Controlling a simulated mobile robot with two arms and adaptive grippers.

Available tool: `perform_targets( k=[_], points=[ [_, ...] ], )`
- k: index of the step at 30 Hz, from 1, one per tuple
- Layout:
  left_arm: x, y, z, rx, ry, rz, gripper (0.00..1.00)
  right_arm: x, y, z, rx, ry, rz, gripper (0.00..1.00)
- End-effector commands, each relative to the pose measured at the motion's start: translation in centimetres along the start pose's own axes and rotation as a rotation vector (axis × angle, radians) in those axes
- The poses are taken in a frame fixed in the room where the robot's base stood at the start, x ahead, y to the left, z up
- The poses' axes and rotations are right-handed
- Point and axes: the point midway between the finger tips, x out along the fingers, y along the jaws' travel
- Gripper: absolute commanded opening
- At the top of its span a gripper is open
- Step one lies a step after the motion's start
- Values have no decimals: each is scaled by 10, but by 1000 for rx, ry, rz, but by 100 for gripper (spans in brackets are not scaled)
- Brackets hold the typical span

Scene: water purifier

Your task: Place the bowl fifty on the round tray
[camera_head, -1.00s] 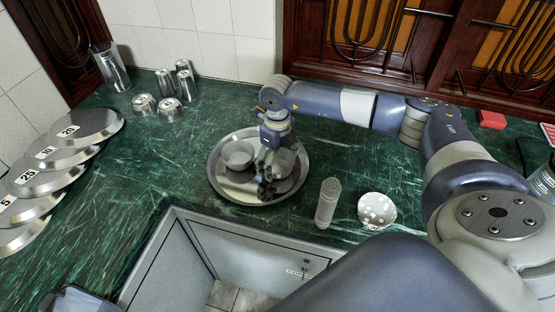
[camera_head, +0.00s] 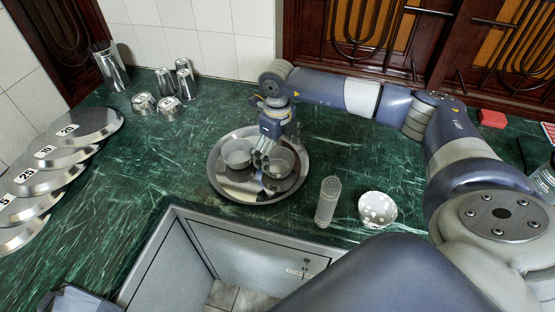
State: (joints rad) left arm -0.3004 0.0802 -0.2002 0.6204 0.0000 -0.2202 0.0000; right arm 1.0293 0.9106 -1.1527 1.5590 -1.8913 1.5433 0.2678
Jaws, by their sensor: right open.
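The round tray (camera_head: 247,192) is a shiny steel tray on the green counter. Two steel bowls stand in it: a left bowl (camera_head: 237,154) and a right bowl (camera_head: 281,165). A dark mark that may be a number shows low near the right bowl, too small to read surely. My right gripper (camera_head: 264,160) is open, at the left rim of the right bowl and above the tray. Its fingers partly hide that bowl, and I cannot tell whether they touch it. My left gripper is not in view.
A ribbed cylinder (camera_head: 327,202) and a white-dotted bowl (camera_head: 377,209) stand right of the tray. Numbered steel plates (camera_head: 82,127) overlap at the left. Steel cups (camera_head: 185,79) stand at the back left. The counter has an inner corner edge in front of the tray.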

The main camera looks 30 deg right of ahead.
Motion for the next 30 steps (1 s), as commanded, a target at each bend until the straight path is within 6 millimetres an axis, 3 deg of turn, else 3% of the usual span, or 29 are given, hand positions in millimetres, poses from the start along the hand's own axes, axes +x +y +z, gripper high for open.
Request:
perform_targets(
  k=[6, 12, 18, 30],
  points=[
    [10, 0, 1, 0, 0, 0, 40, -49, 0, 2, 1, -5, -1, 100],
    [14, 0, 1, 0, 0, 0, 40, -78, 0, 1, 0, -2, 0, 100],
    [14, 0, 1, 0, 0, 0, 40, -88, 0, 0, 0, 0, 0, 100],
    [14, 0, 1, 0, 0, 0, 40, -88, 0, 0, 1, 0, 0, 100]
  ],
)
